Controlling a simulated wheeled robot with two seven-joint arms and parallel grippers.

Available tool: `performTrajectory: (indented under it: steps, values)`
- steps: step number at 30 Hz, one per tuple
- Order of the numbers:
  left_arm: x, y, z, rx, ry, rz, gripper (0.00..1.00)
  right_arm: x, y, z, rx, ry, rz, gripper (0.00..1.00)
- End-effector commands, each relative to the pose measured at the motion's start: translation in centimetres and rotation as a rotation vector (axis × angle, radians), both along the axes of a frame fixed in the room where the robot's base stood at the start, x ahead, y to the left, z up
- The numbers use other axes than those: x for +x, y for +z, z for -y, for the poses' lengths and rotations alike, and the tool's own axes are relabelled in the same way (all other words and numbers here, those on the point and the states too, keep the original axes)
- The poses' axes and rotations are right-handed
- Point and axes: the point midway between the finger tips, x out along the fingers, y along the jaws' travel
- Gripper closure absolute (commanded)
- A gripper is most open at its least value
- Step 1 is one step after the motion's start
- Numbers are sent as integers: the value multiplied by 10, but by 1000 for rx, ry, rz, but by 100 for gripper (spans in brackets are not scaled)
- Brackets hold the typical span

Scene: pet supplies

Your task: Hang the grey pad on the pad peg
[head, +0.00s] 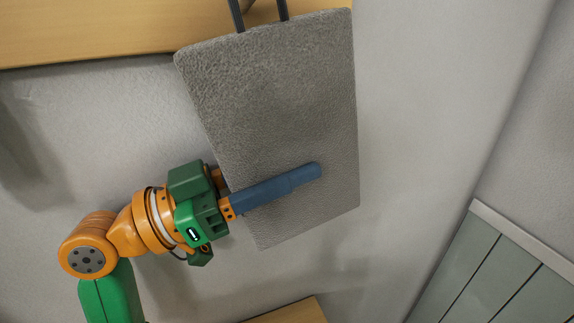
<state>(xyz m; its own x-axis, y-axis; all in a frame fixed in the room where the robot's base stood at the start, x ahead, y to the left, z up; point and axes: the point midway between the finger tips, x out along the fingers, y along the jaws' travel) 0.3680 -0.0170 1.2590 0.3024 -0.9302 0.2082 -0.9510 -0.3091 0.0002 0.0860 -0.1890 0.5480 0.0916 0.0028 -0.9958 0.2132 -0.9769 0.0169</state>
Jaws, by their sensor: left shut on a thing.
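The grey pad (285,100) is a flat, rough-textured rectangle, slightly tilted, in the upper middle of the head view. My left gripper (312,172) comes in from the left and is shut on the pad's lower part. One blue finger lies across the pad's front face; the other finger is hidden behind the pad. Two dark straps or bars (283,10) rise from the pad's top edge and run out of the picture. I cannot make out the pad peg, nor whether the pad hangs on anything above. My right gripper is not in view.
A wooden board (110,30) runs along the top left, behind the dark bars. Another wooden piece (290,313) shows at the bottom edge. A grey-green panelled unit (515,275) with a pale rim stands at lower right. Bare grey surface lies between the pad and this unit.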

Motion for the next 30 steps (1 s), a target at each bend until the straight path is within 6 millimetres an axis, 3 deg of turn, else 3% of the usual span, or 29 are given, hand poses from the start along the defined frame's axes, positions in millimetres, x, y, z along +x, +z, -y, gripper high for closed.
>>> performTrajectory:
  steps: [5, 6, 9, 10, 19, 24, 30]
  values:
    - [0, 0, 0, -1, 0, 0, 100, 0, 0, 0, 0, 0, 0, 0]
    - [0, 0, 0, -1, 0, 0, 54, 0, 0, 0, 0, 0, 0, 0]
    - [0, 0, 0, -1, 0, 0, 27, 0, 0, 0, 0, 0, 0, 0]
    - [0, 0, 0, -1, 0, 0, 24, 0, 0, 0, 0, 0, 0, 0]
    - [-1, -3, -3, 0, 1, 0, 24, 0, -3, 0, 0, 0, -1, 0]
    - [-10, -15, -35, 3, 6, 3, 24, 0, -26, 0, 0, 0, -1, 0]
    - [-20, -17, -64, 0, 2, 1, 24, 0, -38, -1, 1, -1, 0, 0]
